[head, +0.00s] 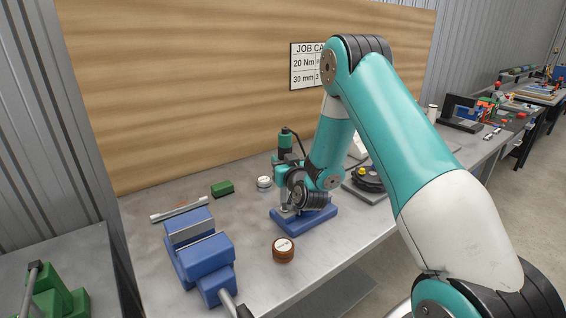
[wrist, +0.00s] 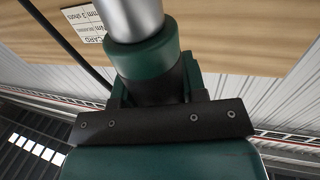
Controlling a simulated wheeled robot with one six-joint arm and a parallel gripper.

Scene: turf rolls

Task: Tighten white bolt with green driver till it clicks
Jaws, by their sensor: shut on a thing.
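The green driver (head: 286,139) stands upright with a black cable at its top, above the blue fixture block (head: 322,217) on the bench. My gripper (head: 283,158) is shut on the driver. In the wrist view, the green driver (wrist: 147,57) is close up, with a black section and a pale metal cylinder at the top of the picture. The driver's lower end is largely hidden by my wrist in the head view. I cannot make out the white bolt, or whether the driver touches it.
A blue vise (head: 200,248) stands at the left front of the bench. A brown round container (head: 283,253) sits in front of the fixture. A white round piece (head: 264,183) and a green block (head: 222,188) lie behind. A job card (head: 305,66) hangs on the wooden wall.

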